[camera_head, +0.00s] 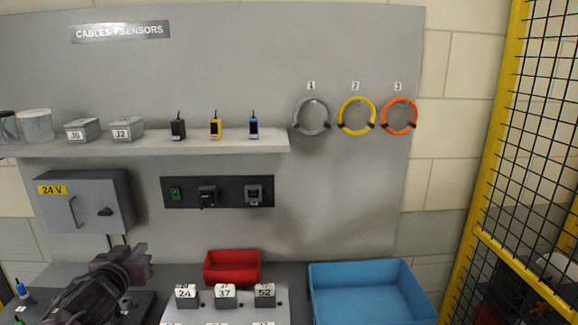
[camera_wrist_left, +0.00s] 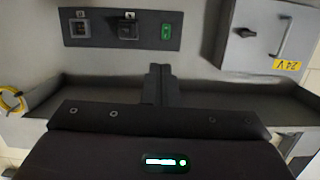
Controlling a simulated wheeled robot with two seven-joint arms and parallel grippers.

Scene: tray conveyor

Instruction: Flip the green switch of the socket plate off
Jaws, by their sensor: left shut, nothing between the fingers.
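The dark socket plate (camera_head: 218,206) is fixed to the grey panel under the shelf. At its left end is the green switch (camera_head: 176,194), and to the right are two dark sockets, a plug-like black piece sitting at the middle one. In the left wrist view, which is upside down, the plate (camera_wrist_left: 97,41) and the green switch (camera_wrist_left: 166,32) show above the fingers; which way the switch is tipped is too small to tell. My left gripper (camera_head: 139,250) is low at the left, below and apart from the plate. Its fingers (camera_wrist_left: 160,72) are shut and empty. My right gripper is not in view.
A grey 24 V cabinet (camera_head: 90,201) stands out left of the plate. The shelf (camera_head: 200,142) juts out above it. Below are a red bin (camera_head: 232,267), a board with numbered blocks (camera_head: 225,302) and a blue bin (camera_head: 362,291). The panel between is clear.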

